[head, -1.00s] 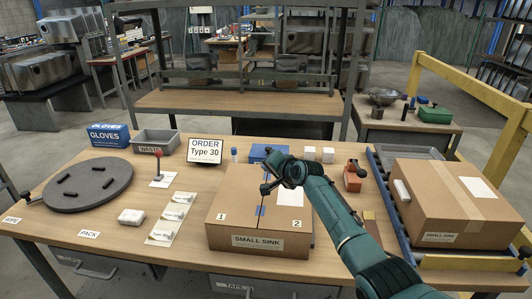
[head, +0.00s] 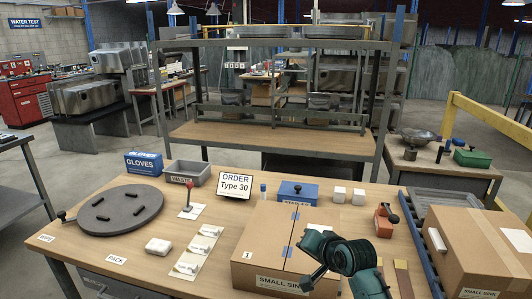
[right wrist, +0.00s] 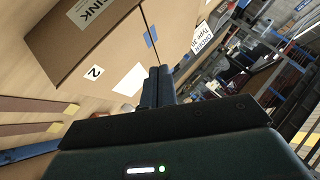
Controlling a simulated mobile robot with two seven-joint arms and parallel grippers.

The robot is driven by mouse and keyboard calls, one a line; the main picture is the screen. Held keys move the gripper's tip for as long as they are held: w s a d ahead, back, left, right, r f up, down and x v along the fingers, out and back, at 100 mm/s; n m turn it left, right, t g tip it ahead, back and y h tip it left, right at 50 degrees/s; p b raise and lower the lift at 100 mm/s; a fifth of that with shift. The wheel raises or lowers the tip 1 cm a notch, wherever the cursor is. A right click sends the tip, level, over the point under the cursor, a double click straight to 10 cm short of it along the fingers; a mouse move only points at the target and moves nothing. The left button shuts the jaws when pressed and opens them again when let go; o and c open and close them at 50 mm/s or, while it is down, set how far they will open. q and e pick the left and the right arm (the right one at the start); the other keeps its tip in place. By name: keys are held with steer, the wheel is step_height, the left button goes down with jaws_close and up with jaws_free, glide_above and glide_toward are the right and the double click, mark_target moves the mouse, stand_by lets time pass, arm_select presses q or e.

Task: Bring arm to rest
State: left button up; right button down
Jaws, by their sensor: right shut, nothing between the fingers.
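My right arm comes in from the lower right in the head view, bent over the near right part of the closed SMALL SINK box (head: 262,255). Its right gripper (head: 308,284) points down and left near the box's front edge, small and partly hidden by the arm. In the right wrist view the two dark fingers (right wrist: 158,76) are together with nothing between them. Beyond them lie the box top with a "2" label (right wrist: 94,72), blue tape (right wrist: 151,38) and a white sheet (right wrist: 130,79). Whether the gripper touches the box cannot be told. My left gripper is not in view.
Another taped box (head: 478,245) stands on the roller track (head: 424,255) at right. A round grey turntable (head: 118,210), waste bin (head: 187,173), order sign (head: 236,184), blue stapler box (head: 298,193) and orange tool (head: 386,220) occupy the bench.

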steer(key=s+d+f+n+g+h, duration=0.15)
steer(key=s+f, duration=0.25)
steer(key=s, duration=0.5)
steer(key=s+d+f+n+g, duration=0.25)
steer(key=s+f, duration=0.25)
steer(key=s, duration=0.3)
steer(key=s+d+n+g+h, duration=0.1)
steer(key=s+d+n, duration=0.1)
steer(key=s, duration=0.8)
steer(key=s+d+n+g+h, duration=0.1)
steer(key=s+d+n, duration=0.1)
steer(key=s, duration=0.7)
steer(key=w+a+f+t+y, duration=0.2)
steer(key=w+a+f+t, duration=0.3)
steer(key=f, duration=0.4)
steer(key=shift+w+f+t, duration=0.15)
steer(key=shift+f+t, duration=0.25)
steer(key=shift+t, duration=0.1)
